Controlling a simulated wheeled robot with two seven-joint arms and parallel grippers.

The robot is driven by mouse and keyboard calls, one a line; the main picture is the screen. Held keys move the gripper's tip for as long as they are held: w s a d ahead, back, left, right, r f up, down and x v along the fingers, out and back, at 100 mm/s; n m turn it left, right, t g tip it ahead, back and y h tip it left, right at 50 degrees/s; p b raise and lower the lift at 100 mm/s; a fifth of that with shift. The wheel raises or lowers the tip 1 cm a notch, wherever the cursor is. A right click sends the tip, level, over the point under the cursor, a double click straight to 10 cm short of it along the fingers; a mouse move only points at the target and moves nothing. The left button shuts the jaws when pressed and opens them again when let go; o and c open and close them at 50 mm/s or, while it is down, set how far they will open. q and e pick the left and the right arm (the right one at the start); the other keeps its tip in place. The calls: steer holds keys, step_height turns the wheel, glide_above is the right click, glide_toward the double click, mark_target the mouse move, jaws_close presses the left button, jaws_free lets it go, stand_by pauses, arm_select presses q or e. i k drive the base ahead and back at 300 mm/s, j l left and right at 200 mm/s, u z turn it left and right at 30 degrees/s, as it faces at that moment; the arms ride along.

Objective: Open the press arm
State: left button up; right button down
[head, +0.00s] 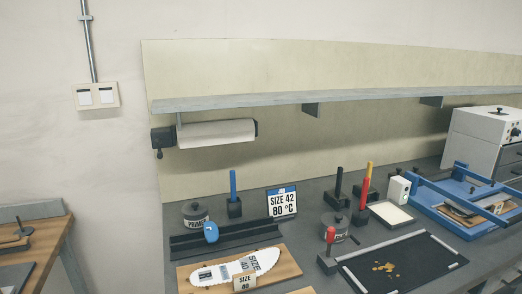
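At the right of the head view stands a blue frame device (463,228) with long blue bars, which looks like the press. A blue bar (450,195) runs over its bed, and a wooden piece with something on it lies inside the frame. I cannot tell for certain which part is the press arm. Neither of my grippers is in view.
A pale box machine (478,135) stands behind the device. Left of it are a white box (398,189), a shallow tray (391,214) and a dark mat (395,268). A white insole (235,267) lies on a wooden board. A shelf (350,97) overhangs the bench.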

mark_target(464, 199)
steer(key=z, duration=1.25)
